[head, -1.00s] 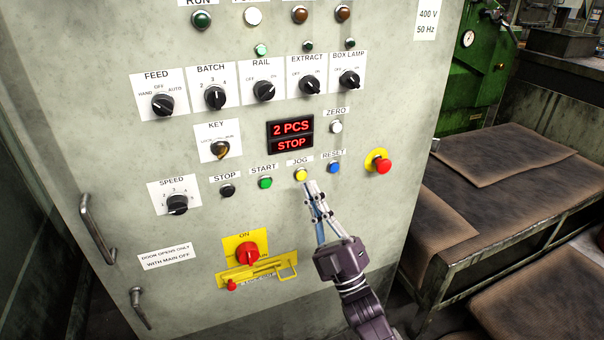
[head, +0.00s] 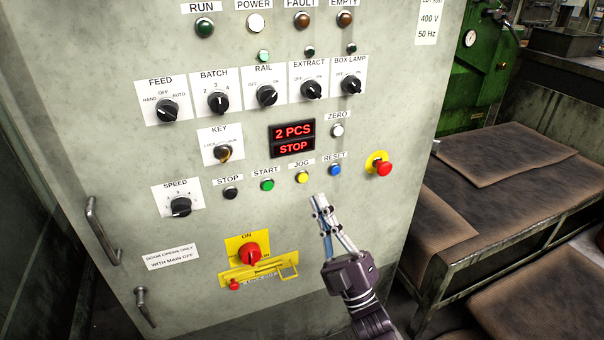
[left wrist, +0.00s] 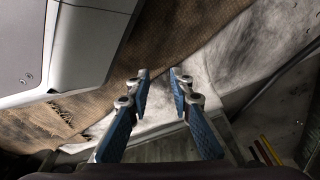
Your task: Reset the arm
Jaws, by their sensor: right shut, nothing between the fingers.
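My right gripper (head: 318,200) is shut and empty in the head view. Its fingertips stand in front of the grey control cabinet, a little below and right of the yellow JOG button (head: 302,177) and below the blue RESET button (head: 335,170). It appears apart from both buttons. The cabinet display (head: 292,138) reads 2 PCS and STOP in red. My left gripper (left wrist: 160,74) shows in the left wrist view with its two blue-padded fingers apart and nothing between them. It is not in the head view.
A red emergency button (head: 383,168) on a yellow plate sticks out at the cabinet's right. A red main switch (head: 249,254) with a yellow hasp and a door handle (head: 103,229) also protrude. A table with brown mats (head: 490,155) stands at the right.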

